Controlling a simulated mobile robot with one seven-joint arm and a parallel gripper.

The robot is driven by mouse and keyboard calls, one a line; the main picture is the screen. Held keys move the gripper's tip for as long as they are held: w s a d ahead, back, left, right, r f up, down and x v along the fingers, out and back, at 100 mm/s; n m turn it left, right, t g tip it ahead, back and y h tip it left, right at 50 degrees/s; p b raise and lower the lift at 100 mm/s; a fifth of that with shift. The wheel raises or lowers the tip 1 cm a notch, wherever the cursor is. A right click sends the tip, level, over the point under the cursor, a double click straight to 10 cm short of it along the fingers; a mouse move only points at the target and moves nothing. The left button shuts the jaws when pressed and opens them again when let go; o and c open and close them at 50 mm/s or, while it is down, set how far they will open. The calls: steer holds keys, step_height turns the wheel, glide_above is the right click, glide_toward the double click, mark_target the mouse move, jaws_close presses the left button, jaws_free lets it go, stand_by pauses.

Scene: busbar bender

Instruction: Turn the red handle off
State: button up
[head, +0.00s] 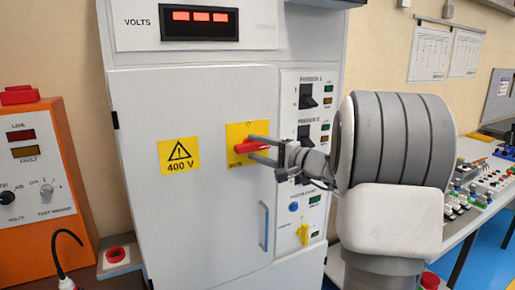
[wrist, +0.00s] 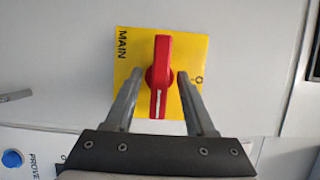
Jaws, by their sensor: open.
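The red handle (head: 250,147) is mounted on a yellow plate (head: 235,134) on the white cabinet door. In the head view it lies roughly horizontal. In the wrist view the red handle (wrist: 162,80) points straight up and down in the picture, with a white mark near its lower end. The yellow plate (wrist: 192,52) reads MAIN along its left side and shows a small mark at its right. My gripper (head: 253,149) is at the plate, one finger on either side of the handle. My gripper (wrist: 160,77) is open; whether a finger touches the handle cannot be told.
A blue-grey door pull (head: 264,227) is below the handle. The panel at right has black switches (head: 307,95) and a yellow knob (head: 304,233). An orange test unit (head: 65,180) stands at left. A bench with controls (head: 483,172) is at far right.

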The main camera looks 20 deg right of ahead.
jaws_close()
stand_by(1.4)
